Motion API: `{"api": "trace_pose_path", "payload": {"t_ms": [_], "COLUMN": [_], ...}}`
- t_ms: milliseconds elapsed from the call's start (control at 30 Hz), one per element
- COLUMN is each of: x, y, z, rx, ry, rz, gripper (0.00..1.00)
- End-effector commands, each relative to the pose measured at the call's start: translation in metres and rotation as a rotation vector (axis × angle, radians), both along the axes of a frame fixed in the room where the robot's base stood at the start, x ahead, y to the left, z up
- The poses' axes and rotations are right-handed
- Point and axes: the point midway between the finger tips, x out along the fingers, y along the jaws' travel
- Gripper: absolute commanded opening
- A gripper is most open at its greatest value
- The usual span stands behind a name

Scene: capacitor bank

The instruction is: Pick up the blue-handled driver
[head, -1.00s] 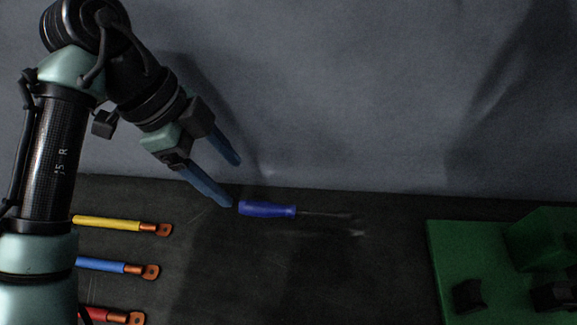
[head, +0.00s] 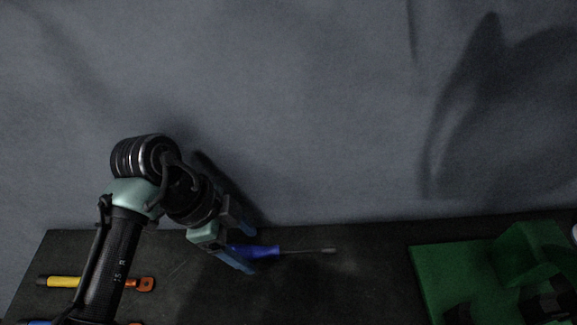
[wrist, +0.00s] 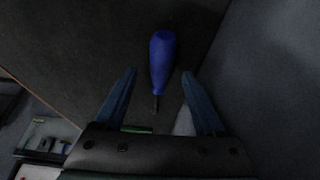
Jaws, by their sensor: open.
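The blue-handled driver (head: 262,251) lies on the dark bench top near its back edge, its thin shaft pointing right in the head view. My gripper (head: 250,249) is open at the handle, with one blue finger behind it and one in front, hiding the handle's left end. In the wrist view the blue handle (wrist: 162,60) shows between and just beyond the open fingertips of my gripper (wrist: 158,73), with the shaft towards the palm. I cannot tell whether the fingers touch the handle or how far above the bench they are.
A green block fixture (head: 440,275) with black parts stands at the right. A grey wall (head: 330,120) rises behind the bench. The bench between driver and fixture is clear.

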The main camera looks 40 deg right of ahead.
Motion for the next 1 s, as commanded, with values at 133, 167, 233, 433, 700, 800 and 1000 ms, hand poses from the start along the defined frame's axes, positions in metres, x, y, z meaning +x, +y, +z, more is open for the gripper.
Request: {"api": "trace_pose_path", "payload": {"t_ms": [133, 167, 233, 433, 700, 800, 1000], "x": [-0.0029, -0.0029, -0.0029, -0.0028, -0.0028, -0.0028, -0.0029], "y": [-0.0033, -0.0036, -0.0038, -0.0038, -0.0038, -0.0038, -0.0039], "z": [-0.0121, -0.0129, -0.0136, -0.0133, -0.0131, -0.0131, -0.0127], "rx": [0.000, 0.000, 0.000, 0.000, 0.000, 0.000, -0.001], "ry": [0.001, 0.001, 0.000, 0.000, 0.000, 0.000, 0.000], "rz": [0.002, 0.002, 0.002, 0.001, 0.001, 0.001, 0.001], "gripper": [0.72, 0.72, 0.72, 0.59, 0.11, 0.00, 0.00]}}
